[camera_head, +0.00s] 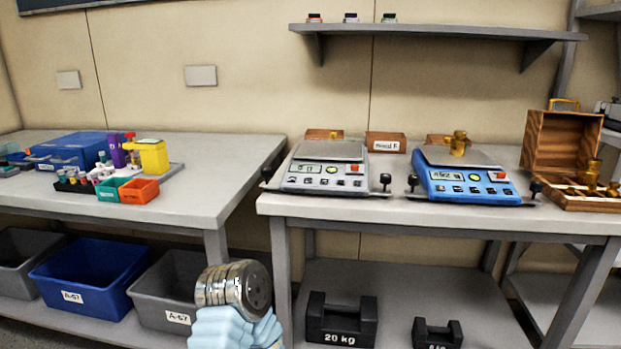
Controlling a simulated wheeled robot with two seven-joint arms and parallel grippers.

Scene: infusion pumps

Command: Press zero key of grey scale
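The grey scale (322,183) stands on the right table, left of the blue scale. Its flat weighing plate (330,150) is bare. Its front panel has a small greenish display (307,168), a round green bubble level (331,169), a red key (354,169) and a row of small keys below; their labels are too small to read, so I cannot tell which is the zero key. Neither of my grippers shows in the head view, and nothing touches the scale.
The blue scale (470,188) holds brass weights (458,142) on its plate. A wooden weight box (562,140) stands open at the right. Labelled wooden blocks (385,142) sit behind the scales. A shelf (430,31) hangs above. Black weights (340,318) lie below the table.

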